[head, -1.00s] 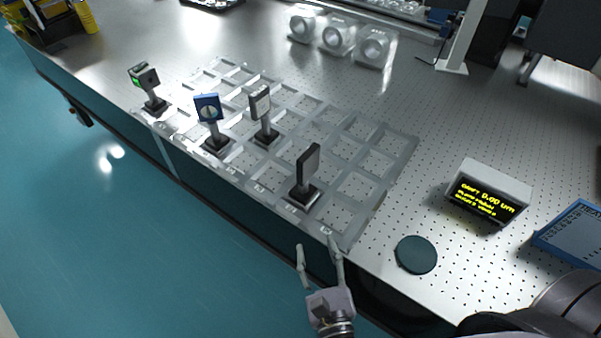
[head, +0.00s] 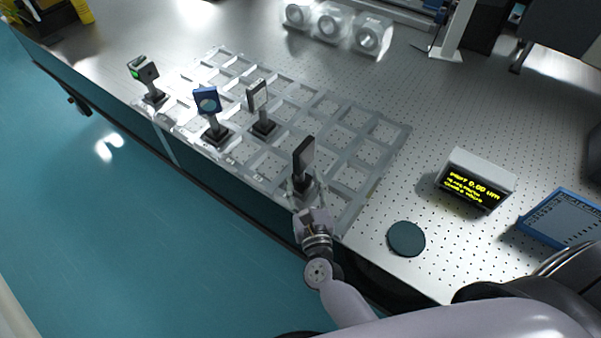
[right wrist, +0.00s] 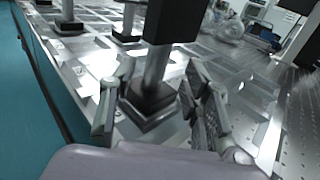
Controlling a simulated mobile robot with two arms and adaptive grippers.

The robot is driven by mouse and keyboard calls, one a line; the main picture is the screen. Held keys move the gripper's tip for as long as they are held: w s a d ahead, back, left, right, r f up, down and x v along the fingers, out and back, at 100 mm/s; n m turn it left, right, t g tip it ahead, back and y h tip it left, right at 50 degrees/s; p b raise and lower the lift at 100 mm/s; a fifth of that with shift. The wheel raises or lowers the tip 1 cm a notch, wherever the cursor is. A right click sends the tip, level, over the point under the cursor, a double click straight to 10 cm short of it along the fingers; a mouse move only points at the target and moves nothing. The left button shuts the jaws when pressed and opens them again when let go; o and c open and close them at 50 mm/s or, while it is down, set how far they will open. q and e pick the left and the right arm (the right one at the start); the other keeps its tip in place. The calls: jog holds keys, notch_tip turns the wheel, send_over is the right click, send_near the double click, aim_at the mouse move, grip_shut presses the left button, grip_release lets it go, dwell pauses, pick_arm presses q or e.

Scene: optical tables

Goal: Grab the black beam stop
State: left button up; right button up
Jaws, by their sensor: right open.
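The black beam stop (head: 303,157) is a flat dark plate on a post with a square black base. It stands upright in the front compartment of the clear grid tray (head: 366,190). It also fills the upper middle of the right wrist view (right wrist: 174,20). My right gripper (head: 302,192) is at the beam stop from the front edge of the table. In the right wrist view its open fingers (right wrist: 150,100) stand on either side of the post, just above the base, with gaps to the post. My left gripper is not in view.
A display box (head: 477,180) and a dark disc (head: 406,239) lie to the right. The tray's back right compartments are empty.

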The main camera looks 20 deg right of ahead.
jog(key=w+p, duration=0.1)
jog(key=w, duration=0.3)
jog(key=shift+r, duration=0.2)
jog(key=shift+c, duration=0.5)
grip_shut()
